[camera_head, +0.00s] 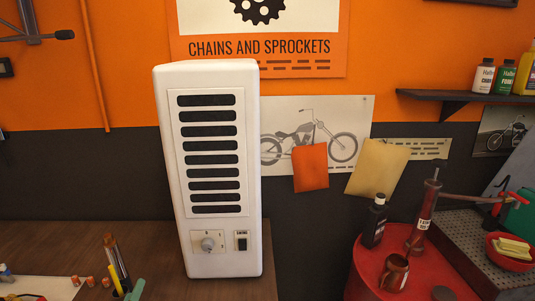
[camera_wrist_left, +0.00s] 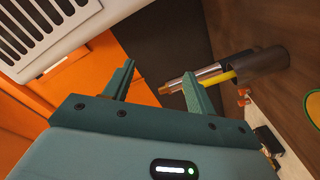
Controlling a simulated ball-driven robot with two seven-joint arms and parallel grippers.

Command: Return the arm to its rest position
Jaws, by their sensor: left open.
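My left gripper (camera_wrist_left: 158,70) shows in the wrist view with its two teal fingers spread and nothing between them. In the head view only a small teal part of this left gripper (camera_head: 135,290) shows at the bottom edge, beside the pens and in front of the white unit. The rest of the left arm is out of view. A small dark green tip at the bottom edge over the red table may be my right gripper (camera_head: 443,293); its jaws cannot be made out.
A tall white louvred unit (camera_head: 222,240) stands on the brown wooden worktop (camera_head: 60,240). Pens (camera_head: 117,265) stand close to the left gripper; a dark pen cup (camera_wrist_left: 268,62) shows in the wrist view. At right, a red table (camera_head: 365,262) holds a dark bottle (camera_head: 374,222) and a mug (camera_head: 394,272).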

